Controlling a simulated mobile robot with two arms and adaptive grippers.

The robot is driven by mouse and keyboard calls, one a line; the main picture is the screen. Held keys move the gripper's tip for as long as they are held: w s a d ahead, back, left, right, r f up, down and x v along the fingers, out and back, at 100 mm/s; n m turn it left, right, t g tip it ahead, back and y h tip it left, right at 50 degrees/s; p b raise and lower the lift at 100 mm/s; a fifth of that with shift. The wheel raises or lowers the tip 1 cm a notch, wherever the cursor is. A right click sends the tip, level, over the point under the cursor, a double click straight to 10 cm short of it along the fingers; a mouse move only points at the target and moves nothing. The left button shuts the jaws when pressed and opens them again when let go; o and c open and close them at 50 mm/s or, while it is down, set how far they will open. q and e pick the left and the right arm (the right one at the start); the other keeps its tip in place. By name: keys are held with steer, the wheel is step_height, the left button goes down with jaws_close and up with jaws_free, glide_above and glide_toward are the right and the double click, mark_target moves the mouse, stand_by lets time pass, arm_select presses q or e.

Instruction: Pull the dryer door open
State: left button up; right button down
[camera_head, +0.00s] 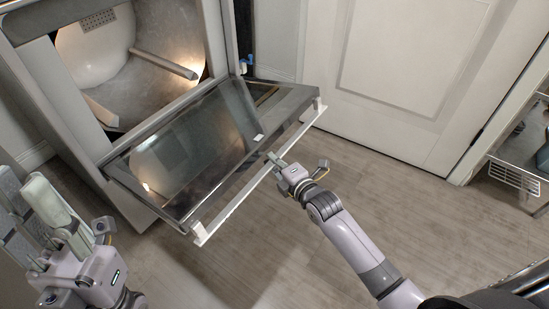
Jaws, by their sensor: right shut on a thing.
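The dryer (92,158) stands at the upper left, with its lit drum (125,50) showing inside. Its door (195,150) is hinged at the bottom and swung far down, close to level, with its glass facing up. A white bar handle (240,192) runs along the door's outer edge. My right gripper (275,162) is at the middle of this handle and shut on it. My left gripper (35,205) is at the lower left, apart from the door, with its fingers pointing up; its opening is hard to judge.
A white panelled door (405,75) stands behind at the right. A metal rack (515,175) stands at the right edge. The wooden floor (270,255) in front of the dryer is clear.

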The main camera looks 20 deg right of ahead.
steer(key=c, duration=1.8)
jaws_free()
steer(key=shift+o, duration=0.2)
